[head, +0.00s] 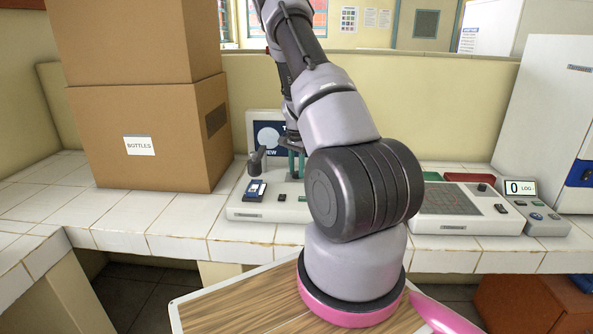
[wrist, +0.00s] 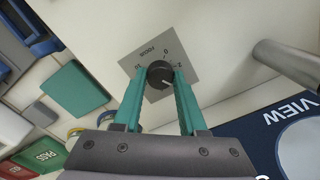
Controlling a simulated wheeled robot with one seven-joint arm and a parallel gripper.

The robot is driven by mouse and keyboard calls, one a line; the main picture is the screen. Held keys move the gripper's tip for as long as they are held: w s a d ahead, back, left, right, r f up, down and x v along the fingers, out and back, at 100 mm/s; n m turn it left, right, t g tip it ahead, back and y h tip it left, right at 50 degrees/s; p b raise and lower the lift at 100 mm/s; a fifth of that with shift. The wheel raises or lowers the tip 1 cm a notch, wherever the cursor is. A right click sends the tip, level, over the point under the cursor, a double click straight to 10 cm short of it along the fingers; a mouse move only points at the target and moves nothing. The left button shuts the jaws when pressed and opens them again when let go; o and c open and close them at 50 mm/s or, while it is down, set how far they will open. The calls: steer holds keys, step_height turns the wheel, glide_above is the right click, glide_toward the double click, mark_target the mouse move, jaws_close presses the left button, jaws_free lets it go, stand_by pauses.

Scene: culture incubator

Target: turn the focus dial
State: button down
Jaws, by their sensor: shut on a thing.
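The focus dial (wrist: 160,75) is a round dark knob with a light pointer mark, on a grey plate (wrist: 140,62) marked FOCUS with numbers around it. My gripper (wrist: 161,84) has its two teal fingers on either side of the knob, closed on it. In the head view my gripper (head: 296,166) is over the white instrument base (head: 262,209), in front of the VIEW panel (head: 268,138). The dial itself is hidden there by my arm and gripper.
Stacked cardboard boxes (head: 150,80) stand on the tiled counter at left. A flat device with a grid (head: 446,199) and a LOG display (head: 520,188) are at right. In the wrist view, a metal cylinder (wrist: 288,62) juts in at right and a green PASS block (wrist: 42,157) lies lower left.

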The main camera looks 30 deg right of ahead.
mark_target(296, 172)
steer(key=m, duration=0.5)
steer(key=shift+m, duration=0.7)
steer(key=shift+c, duration=2.3)
jaws_free()
step_height(296, 172, up, 11)
